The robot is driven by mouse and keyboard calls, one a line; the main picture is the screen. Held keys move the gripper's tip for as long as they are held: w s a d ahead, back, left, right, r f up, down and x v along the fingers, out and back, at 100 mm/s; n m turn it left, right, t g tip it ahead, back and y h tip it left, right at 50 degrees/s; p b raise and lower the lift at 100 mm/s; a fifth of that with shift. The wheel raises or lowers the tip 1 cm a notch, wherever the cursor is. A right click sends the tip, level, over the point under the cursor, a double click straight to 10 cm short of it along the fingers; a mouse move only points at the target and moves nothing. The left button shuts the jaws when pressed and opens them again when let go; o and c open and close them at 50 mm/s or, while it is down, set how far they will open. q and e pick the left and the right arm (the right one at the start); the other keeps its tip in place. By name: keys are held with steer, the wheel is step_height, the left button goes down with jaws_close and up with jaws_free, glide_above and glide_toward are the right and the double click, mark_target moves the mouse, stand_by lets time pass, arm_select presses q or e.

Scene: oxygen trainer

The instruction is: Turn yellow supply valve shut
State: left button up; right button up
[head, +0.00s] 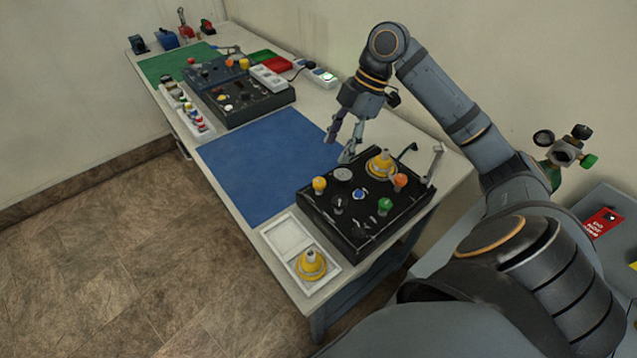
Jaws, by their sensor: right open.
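A black trainer panel (345,228) stands at the near end of the table. A yellow knob (319,184) sits at its left corner and may be the yellow supply valve; its handle angle is too small to tell. A larger yellow cone-shaped piece (381,163) sits at the panel's back, with orange, green, blue and black knobs around it. My right gripper (341,148) points down near the panel's back-left edge, open and empty, apart from the yellow knob. My left gripper is not in view.
A blue mat (262,165) lies clear beside the panel. A white tray (286,236) with another yellow cone piece (311,265) is at the near edge. A second dark panel (240,108) stands farther back. A valve with a green knob (588,161) is at the right.

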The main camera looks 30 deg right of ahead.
mark_target(319, 182)
steer(key=x, duration=0.5)
steer(key=p+x, duration=0.1)
steer(key=x, duration=0.4)
steer(key=shift+w+a+f, duration=0.15)
steer(key=shift+w+f, duration=0.1)
steer(key=shift+f, duration=0.05)
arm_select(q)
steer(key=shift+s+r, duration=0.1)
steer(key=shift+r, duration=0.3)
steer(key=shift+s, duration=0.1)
arm_select(e)
steer(key=shift+c, duration=0.3)
